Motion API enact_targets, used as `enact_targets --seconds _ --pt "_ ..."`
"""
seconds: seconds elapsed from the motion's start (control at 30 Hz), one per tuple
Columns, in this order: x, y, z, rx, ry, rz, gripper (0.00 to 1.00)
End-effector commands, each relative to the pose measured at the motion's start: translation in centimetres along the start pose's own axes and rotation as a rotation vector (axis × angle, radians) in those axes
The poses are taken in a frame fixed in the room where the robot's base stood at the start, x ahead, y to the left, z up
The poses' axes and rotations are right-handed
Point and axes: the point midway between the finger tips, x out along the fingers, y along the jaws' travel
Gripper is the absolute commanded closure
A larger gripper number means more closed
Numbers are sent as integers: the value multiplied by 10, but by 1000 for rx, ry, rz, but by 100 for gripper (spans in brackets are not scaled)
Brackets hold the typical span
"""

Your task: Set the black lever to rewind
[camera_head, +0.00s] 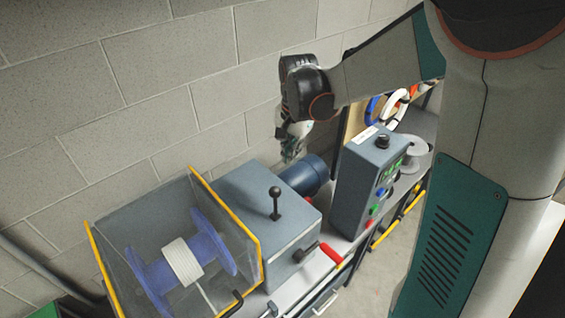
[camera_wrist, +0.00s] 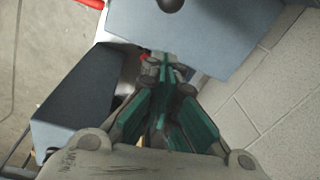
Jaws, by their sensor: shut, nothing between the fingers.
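The black lever (camera_head: 275,202) stands up from the top of a blue-grey box (camera_head: 243,196) in the head view. It has a round ball knob and looks close to upright; no position labels can be read. In the wrist view the dark knob (camera_wrist: 172,4) is cut off by the top edge, over the grey box top (camera_wrist: 205,38). My gripper (camera_head: 289,158) is shut and empty, pointing down behind the box near the wall, apart from the lever. Its closed green-padded fingers (camera_wrist: 165,62) show in the wrist view.
A guarded blue spool (camera_head: 150,278) with yellow-edged panels stands left of the box. A red-handled lever (camera_head: 331,253) sticks out at its front right. A control box (camera_head: 366,180) with buttons and a blue motor (camera_head: 304,174) stand to the right. A block wall (camera_head: 180,90) is behind.

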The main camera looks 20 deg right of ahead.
Motion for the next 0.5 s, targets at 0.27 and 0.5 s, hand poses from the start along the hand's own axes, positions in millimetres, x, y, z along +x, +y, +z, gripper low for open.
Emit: enact_targets --seconds 0.27,0.5 --pt "37 -1 0 1 0 0 100" --pt "81 -1 0 0 0 0 100"
